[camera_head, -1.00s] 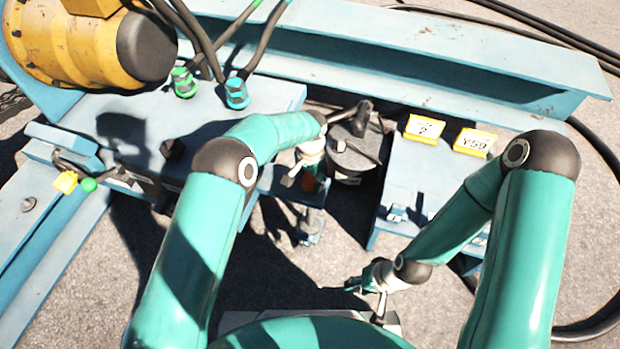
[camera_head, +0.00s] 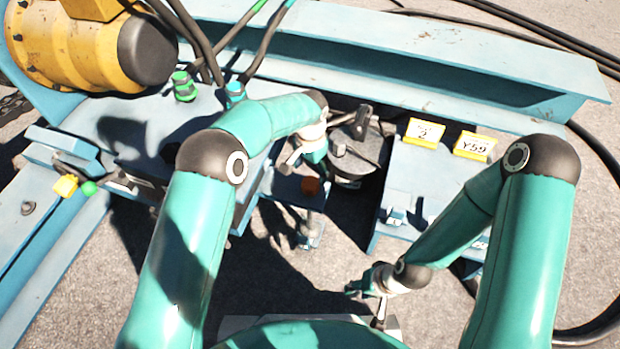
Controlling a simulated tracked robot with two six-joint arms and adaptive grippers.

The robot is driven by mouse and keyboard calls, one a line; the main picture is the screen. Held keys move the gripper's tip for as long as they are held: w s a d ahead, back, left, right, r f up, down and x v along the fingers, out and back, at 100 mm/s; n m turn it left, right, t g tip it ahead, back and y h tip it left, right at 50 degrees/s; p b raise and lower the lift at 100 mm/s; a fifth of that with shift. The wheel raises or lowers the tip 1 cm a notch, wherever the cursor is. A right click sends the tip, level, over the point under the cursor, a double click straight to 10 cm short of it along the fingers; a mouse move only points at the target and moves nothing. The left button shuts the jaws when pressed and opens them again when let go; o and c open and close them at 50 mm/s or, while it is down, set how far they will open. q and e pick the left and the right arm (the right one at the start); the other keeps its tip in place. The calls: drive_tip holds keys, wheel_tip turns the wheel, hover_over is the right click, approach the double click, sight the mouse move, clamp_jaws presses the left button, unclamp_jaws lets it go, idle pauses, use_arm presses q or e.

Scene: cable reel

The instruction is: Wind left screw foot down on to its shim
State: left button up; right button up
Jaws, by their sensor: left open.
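A blue frame plate (camera_head: 398,178) with yellow tags (camera_head: 425,132) lies to the right. A dark round part (camera_head: 355,155) with a handle sits just right of my left gripper. A yellow motor (camera_head: 75,45) and hoses stand at the back left. Bare ground (camera_head: 335,240) lies in front.

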sight(310, 183)
use_arm(q)
wheel_tip(310, 183, up, 5)
drive_tip(key=shift+r, duration=0.2)
drive_tip(key=shift+s, duration=0.1)
idle(0.4)
